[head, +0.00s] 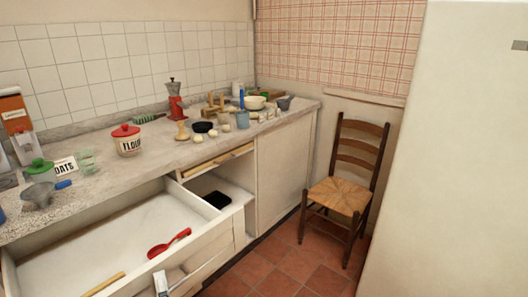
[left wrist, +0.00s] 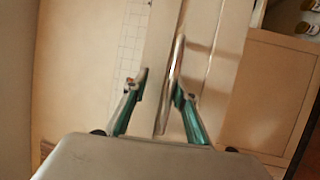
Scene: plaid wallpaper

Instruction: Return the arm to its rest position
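My left gripper (left wrist: 159,80) shows in the left wrist view with its two teal and grey fingers spread apart and nothing gripped between them. A long metal bar (left wrist: 177,55), which looks like a drawer handle, runs through the gap in the picture, close to the right finger. I cannot tell whether they touch. In the head view, only a small grey part of the left gripper (head: 161,284) shows at the bottom edge, in front of the open drawer (head: 75,265). The rest of the left arm is hidden. My right gripper is in neither view.
The pulled-out drawer holds a red ladle (head: 168,243) and a wooden stick (head: 104,285). A chair (head: 345,190) stands right of the cabinet; tiled floor (head: 290,260) is clear.

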